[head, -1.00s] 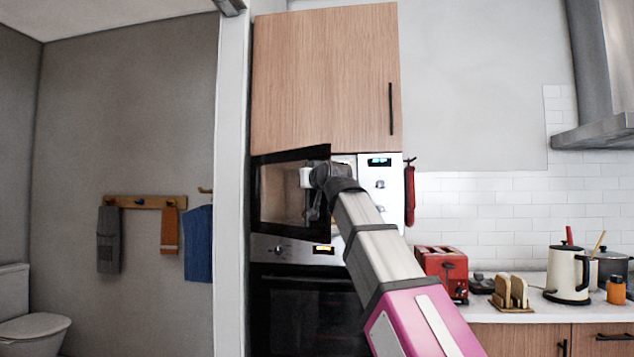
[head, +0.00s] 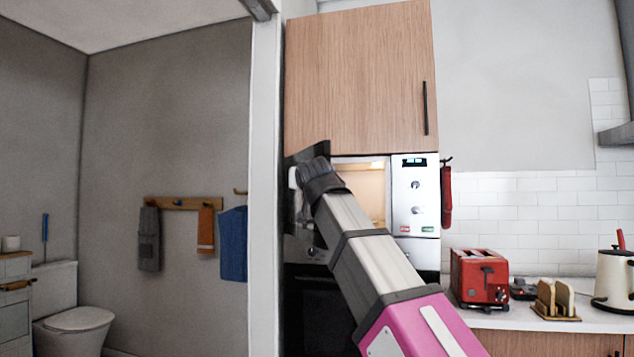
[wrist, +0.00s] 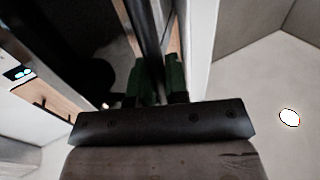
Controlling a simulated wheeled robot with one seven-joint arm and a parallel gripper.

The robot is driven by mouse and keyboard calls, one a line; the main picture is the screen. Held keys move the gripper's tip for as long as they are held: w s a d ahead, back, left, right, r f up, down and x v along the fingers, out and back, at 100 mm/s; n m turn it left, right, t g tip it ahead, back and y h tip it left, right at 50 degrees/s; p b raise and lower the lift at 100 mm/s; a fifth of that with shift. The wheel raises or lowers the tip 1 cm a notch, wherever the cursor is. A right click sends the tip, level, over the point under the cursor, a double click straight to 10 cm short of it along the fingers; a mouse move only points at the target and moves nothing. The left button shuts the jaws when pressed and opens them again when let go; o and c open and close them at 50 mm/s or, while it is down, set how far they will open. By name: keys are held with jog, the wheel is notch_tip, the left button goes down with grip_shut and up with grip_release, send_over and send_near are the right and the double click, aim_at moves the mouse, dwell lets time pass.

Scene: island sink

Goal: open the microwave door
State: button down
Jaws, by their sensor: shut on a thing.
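The microwave (head: 415,200) is built in below the wooden upper cabinet, with a white control panel on its right. Its dark door (head: 303,155) is swung far out to the left and seen nearly edge-on. The lit cavity (head: 376,178) shows between door and panel. My gripper is at the door, mostly hidden behind my arm in the head view. In the wrist view my gripper (wrist: 155,78) has its green-and-black fingers on both sides of a dark upright bar at the door's edge, and it is shut on it. The exact contact is hard to see.
A white wall edge (head: 266,180) stands close to the left of the opened door. Below is a dark oven (head: 310,315). A red toaster (head: 478,278) and a toast rack (head: 556,299) stand on the counter to the right.

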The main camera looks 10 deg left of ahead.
jog(key=s+a+m+h, duration=0.3)
jog(key=a+m+h, duration=0.5)
jog(key=a, duration=2)
jog(key=h, duration=0.5)
jog(key=shift+s+m, duration=0.2)
jog(key=shift+m, duration=0.1)
jog(key=c, duration=1.1)
grip_release()
jog(key=shift+c, duration=0.2)
jog(key=v, duration=1)
jog(key=shift+s+a+f, duration=0.2)
jog(key=shift+s, duration=0.15)
